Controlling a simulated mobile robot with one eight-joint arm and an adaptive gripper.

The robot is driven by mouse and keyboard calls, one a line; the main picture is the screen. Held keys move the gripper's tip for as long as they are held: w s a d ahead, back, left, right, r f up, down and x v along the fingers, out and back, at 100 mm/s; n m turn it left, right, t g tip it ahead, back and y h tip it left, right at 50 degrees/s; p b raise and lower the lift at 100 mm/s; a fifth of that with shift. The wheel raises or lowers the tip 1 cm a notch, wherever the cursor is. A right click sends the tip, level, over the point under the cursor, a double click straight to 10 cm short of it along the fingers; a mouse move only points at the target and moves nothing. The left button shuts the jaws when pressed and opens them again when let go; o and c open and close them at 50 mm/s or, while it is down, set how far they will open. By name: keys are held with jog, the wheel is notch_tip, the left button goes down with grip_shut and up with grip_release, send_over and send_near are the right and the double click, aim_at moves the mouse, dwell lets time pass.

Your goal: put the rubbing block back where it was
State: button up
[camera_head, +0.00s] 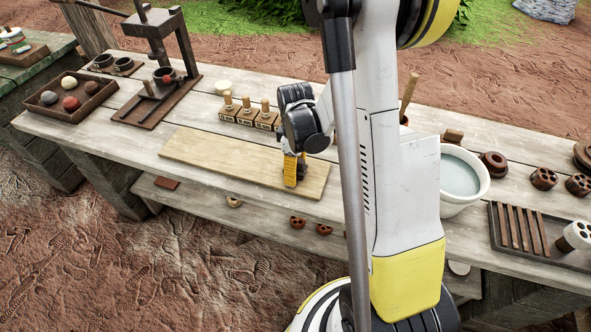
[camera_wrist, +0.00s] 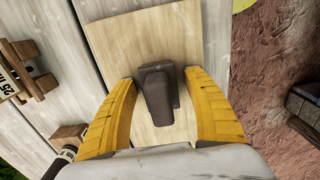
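A dark brown block with a raised grip (camera_wrist: 158,98), which looks like the rubbing block, rests on the pale wooden board (camera_wrist: 110,30). In the wrist view it sits between my two yellow fingers, with a gap on each side. My gripper (camera_wrist: 158,80) is open and points down over it. In the head view my gripper (camera_head: 295,170) is low over the right end of the board (camera_head: 220,158). There its body and fingers mostly hide the block.
Several stamps with wooden handles (camera_head: 246,114) stand close behind the board. A white bowl (camera_head: 462,178) and a slatted rack (camera_head: 520,230) are to the right. A press (camera_head: 155,90) and a tray of balls (camera_head: 68,97) are to the left. The board's left part is clear.

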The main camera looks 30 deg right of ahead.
jog(key=shift+r, duration=0.1)
notch_tip(320, 180, up, 12)
jog(key=p, duration=0.5)
jog(key=shift+r, duration=0.15)
jog(key=s+a+r+m+t, duration=0.7)
jog(key=s+a+r, duration=0.3)
jog(key=a+r, duration=0.3)
jog(key=shift+s+a+r+m, duration=0.3)
jog(key=shift+s+r, duration=0.1)
jog(key=shift+r, duration=0.4)
